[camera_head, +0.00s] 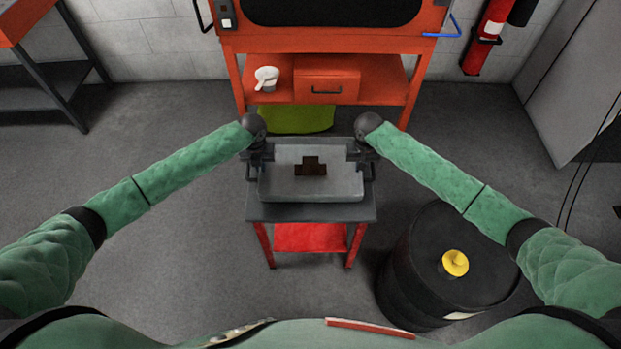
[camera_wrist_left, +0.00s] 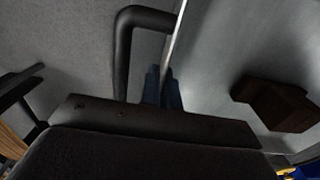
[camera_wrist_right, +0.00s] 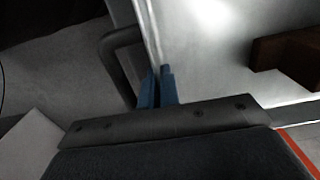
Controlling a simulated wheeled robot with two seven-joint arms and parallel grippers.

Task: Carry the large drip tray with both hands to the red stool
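The large drip tray (camera_head: 345,188) is a shallow grey pan with a dark brown block (camera_head: 311,167) inside. It looks level over the dark top (camera_head: 290,213) of the stool with red legs and a red lower shelf (camera_head: 310,238). I cannot tell whether it rests on the top. My left gripper (camera_head: 260,153) is at its left side, and its blue fingers (camera_wrist_left: 165,88) close on the rim beside a black loop handle (camera_wrist_left: 124,55). My right gripper (camera_head: 363,153) is at its right side, fingers (camera_wrist_right: 159,88) likewise on the rim by the other handle (camera_wrist_right: 119,60).
A black drum (camera_head: 415,265) with a yellow cap stands right of the stool. Behind it are an orange bench (camera_head: 385,80) with a white jug (camera_head: 266,78), and a yellow-green object (camera_head: 300,119) on the floor. A fire extinguisher (camera_head: 485,42) hangs back right. Floor left is clear.

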